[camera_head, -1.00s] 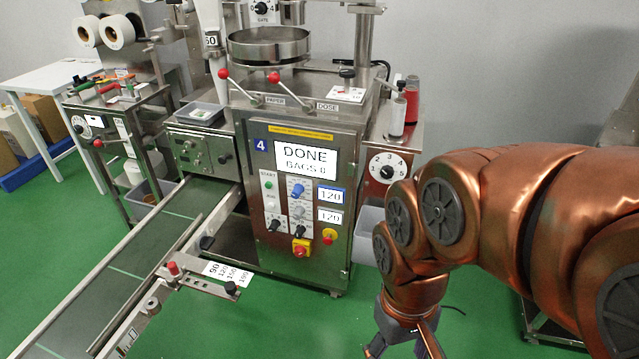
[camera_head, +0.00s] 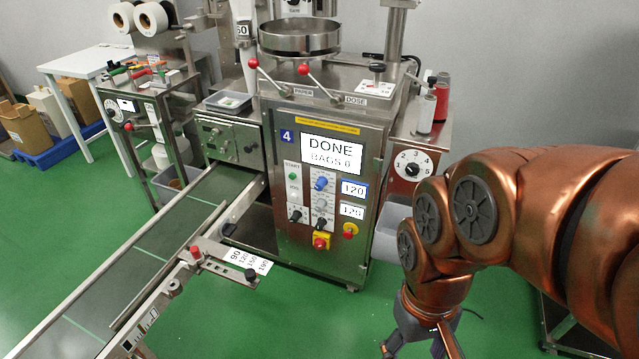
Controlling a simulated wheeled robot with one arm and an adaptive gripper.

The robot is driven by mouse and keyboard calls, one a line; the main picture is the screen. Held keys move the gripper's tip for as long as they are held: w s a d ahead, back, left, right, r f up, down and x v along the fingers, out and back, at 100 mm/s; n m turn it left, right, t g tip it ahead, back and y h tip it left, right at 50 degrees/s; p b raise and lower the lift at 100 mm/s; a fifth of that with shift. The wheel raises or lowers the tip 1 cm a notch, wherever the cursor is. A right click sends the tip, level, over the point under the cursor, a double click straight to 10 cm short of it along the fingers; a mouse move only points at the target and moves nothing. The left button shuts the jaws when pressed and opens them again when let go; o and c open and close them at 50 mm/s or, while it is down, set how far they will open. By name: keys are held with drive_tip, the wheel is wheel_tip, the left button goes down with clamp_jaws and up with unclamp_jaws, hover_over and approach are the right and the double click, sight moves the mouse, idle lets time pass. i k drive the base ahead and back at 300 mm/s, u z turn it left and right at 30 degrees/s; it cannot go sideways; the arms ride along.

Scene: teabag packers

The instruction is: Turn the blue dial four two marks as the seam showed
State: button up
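Machine four (camera_head: 280,190) stands upright in the middle, with a blue "4" plate (camera_head: 286,135) on its front. The dial's marks are too small to read. The screen (camera_head: 332,153) above reads "DONE" and "BAGS 0". My gripper (camera_head: 413,353) is low at the bottom edge, right of the machine and well away from the dial. Its fingers are partly cut off by the frame and appear spread apart, with nothing seen between them.
A conveyor (camera_head: 150,240) runs from the machine to the lower left, with a scale plate (camera_head: 236,262) jutting beside it. A grey bin (camera_head: 393,232) sits right of the machine. A red-yellow stop button (camera_head: 320,242) is below the dials. Green floor is open in front.

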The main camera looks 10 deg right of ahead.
sight(321, 181)
drive_tip(key=z, duration=0.35)
drive_tip(key=i, duration=0.55)
drive_tip(key=u, duration=1.75)
